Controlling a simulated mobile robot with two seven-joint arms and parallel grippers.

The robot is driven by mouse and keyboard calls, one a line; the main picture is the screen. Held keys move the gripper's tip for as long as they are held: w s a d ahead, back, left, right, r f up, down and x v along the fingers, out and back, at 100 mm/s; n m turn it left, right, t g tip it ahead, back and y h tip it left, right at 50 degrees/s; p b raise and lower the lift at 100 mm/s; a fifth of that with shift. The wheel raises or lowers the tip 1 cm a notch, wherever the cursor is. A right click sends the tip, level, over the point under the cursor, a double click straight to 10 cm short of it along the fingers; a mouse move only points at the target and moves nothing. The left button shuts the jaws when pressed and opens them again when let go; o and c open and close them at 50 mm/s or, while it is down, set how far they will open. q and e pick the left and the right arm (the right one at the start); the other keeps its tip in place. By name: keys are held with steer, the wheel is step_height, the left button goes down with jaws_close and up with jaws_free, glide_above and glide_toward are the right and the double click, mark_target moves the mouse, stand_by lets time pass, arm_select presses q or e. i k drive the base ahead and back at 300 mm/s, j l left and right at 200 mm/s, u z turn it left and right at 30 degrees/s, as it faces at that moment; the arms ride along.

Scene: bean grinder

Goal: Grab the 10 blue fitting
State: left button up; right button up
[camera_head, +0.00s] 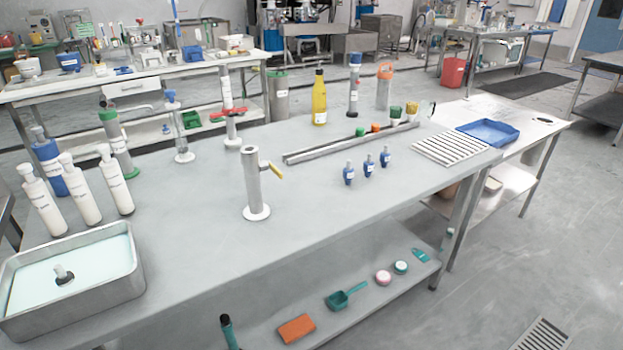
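Three small blue fittings stand upright in a slanting row on the grey table (310,205), right of its middle. The left fitting (348,174) is nearest the front, then comes the middle fitting (369,164), and the right fitting (385,157) is farthest back. They stand apart from one another. Each carries a pale label, too small to read, so I cannot tell which one is marked 10. Neither of my grippers is in view.
A metal post with a yellow handle (254,183) stands left of the fittings. A slatted rack (451,149) and blue tray (488,133) are to the right. The table in front is clear.

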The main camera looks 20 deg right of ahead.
mark_target(348, 174)
steer(key=i+l, duration=0.15)
steer(key=l, duration=0.35)
steer(key=i+l+u, duration=0.1)
steer(key=l, duration=0.35)
steer(key=i+l, duration=0.15)
steer(key=l, duration=0.35)
steer(key=i+l+u, duration=0.1)
steer(key=l, duration=0.4)
steer(key=i+l, duration=0.1)
steer(key=l, duration=0.4)
